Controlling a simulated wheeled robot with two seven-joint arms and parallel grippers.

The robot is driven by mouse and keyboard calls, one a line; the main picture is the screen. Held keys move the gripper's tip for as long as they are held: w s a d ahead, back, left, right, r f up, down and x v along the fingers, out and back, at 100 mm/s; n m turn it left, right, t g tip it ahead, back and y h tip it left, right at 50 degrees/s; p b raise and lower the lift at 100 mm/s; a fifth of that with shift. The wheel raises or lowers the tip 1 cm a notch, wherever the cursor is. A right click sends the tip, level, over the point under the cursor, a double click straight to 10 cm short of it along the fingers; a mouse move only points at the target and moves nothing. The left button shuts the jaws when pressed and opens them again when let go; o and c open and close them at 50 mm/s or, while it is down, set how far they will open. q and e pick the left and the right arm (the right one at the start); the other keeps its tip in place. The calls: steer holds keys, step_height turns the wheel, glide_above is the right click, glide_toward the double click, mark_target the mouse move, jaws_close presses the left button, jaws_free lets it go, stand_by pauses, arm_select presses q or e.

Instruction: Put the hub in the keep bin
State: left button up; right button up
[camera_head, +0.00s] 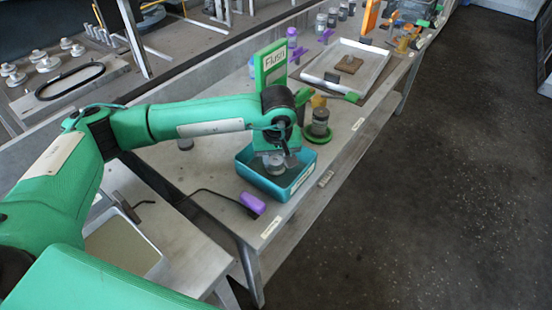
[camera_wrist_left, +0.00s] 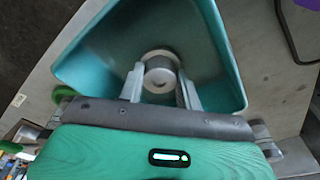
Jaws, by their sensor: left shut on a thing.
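The hub (camera_wrist_left: 160,76), a grey metal cylinder with a paler rim, is between the two fingers of my left gripper (camera_wrist_left: 161,92) in the wrist view. The gripper is shut on it. In the head view the hub (camera_head: 275,166) hangs under my left gripper (camera_head: 276,156), within the walls of a teal bin (camera_head: 249,182). The teal bin (camera_wrist_left: 225,80) surrounds the hub in the wrist view too. I cannot tell whether the hub touches the bin floor. The bin's label is too small to read. My right gripper is not in view.
The bin stands near the bench's (camera_head: 210,160) front edge. A purple object (camera_head: 252,202) with a black cable lies in front. A green sign (camera_head: 270,67) stands behind. A jar (camera_head: 320,122) on a green base is at the right, and a tray (camera_head: 365,66) lies farther back.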

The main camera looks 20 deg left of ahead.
arm_select(q)
steer(key=shift+f, duration=0.25)
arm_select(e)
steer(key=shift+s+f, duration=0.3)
arm_select(q)
steer(key=shift+f, duration=0.1)
steer(key=o, duration=1.1)
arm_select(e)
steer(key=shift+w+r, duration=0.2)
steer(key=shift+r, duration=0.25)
